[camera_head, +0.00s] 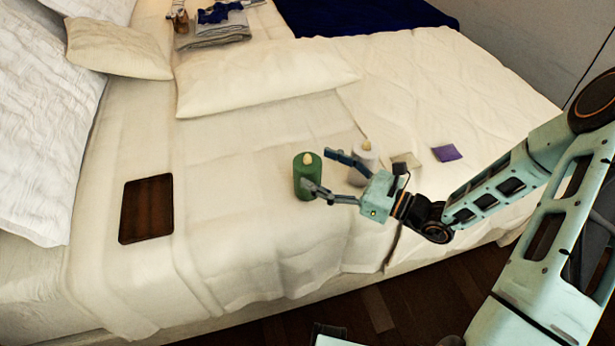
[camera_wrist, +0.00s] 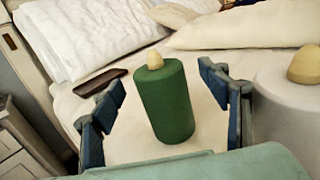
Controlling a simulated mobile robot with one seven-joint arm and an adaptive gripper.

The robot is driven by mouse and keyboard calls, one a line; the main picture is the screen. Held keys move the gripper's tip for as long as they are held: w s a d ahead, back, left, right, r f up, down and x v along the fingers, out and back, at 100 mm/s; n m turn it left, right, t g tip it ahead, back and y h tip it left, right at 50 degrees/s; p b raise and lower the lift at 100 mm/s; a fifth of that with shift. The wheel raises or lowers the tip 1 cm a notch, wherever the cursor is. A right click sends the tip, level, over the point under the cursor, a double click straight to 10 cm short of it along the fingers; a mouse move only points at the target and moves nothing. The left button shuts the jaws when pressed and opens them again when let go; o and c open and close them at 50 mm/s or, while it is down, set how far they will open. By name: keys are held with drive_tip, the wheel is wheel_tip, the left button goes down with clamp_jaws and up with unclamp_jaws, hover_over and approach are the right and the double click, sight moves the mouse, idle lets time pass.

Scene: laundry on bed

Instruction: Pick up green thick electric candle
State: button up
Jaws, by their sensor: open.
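The green thick electric candle (camera_head: 307,178) stands upright on the bed, with a cream flame-shaped tip on top. In the wrist view the green candle (camera_wrist: 165,103) stands between the two blue fingers, with a gap visible on each side. My gripper (camera_head: 325,172) is open and reaches toward the candle from the right. In the head view one finger overlaps the candle's lower right side. My gripper also shows in the wrist view (camera_wrist: 165,102). I cannot tell whether any finger touches the candle.
A white candle (camera_head: 362,160) stands close to the right, just outside the right finger in the wrist view (camera_wrist: 292,105). A dark brown tray (camera_head: 147,208) lies at left. A purple item (camera_head: 447,153) lies at right. Pillows (camera_head: 265,76) lie behind. The sheet left of the green candle is clear.

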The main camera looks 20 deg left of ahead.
sight(295, 159)
drive_tip(key=shift+x, duration=1.95)
drive_tip(key=shift+s, duration=0.15)
drive_tip(key=c, duration=1.4)
